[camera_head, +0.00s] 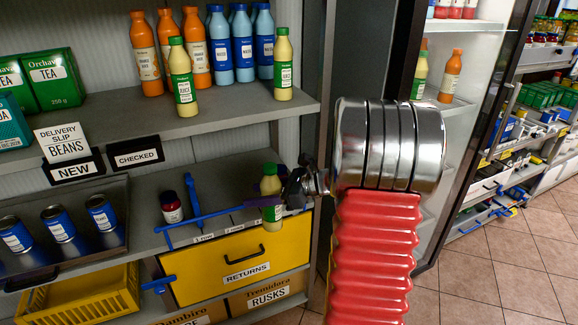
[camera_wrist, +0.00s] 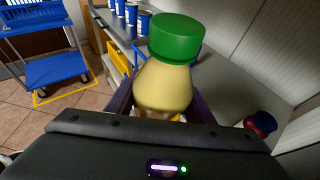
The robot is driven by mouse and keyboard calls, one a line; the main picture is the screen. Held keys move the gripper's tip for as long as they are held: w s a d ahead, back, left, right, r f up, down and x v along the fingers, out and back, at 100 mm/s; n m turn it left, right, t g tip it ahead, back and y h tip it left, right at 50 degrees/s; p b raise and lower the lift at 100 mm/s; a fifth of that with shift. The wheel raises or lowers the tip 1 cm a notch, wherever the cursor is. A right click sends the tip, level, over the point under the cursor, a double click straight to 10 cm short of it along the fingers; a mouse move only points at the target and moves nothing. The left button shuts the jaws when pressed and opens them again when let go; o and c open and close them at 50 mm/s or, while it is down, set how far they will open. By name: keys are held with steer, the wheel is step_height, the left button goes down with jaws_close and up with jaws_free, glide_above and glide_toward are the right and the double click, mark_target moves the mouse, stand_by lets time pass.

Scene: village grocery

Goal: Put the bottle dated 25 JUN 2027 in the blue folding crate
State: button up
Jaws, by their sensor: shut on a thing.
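My gripper (camera_head: 271,186) is shut on a pale yellow bottle with a green cap (camera_head: 270,186), held upright at the right end of the lower shelf. Whether its base touches the shelf I cannot tell. In the wrist view the bottle (camera_wrist: 165,82) stands between my purple fingers; its date is not visible. Two similar juice bottles stand on the upper shelf, one at the front (camera_head: 183,80) and one at the right (camera_head: 283,68); no date is readable. A blue slatted thing, perhaps the folding crate (camera_wrist: 28,18), shows above a blue trolley in the wrist view.
A dark red jar (camera_head: 171,207) stands left of the held bottle, beside a blue rail (camera_head: 194,198). Blue cans (camera_head: 58,222) stand further left. Below are a yellow RETURNS drawer (camera_head: 225,277) and a yellow crate (camera_head: 80,300). Tiled floor lies around the blue trolley (camera_wrist: 58,70).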

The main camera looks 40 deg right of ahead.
steer(key=a+f+n+g+y, duration=0.1)
steer(key=a+f+n, duration=0.1)
steer(key=a+f, duration=0.6)
steer(key=w+a+f+n+g+y, duration=0.1)
steer(key=a+f+n+g+y, duration=0.1)
steer(key=a+f, duration=0.7)
steer(key=a, duration=0.6)
steer(key=shift+a+f+y, duration=0.2)
steer(key=shift+a+y, duration=0.1)
steer(key=shift+a, duration=0.05)
steer(key=shift+w, duration=0.15)
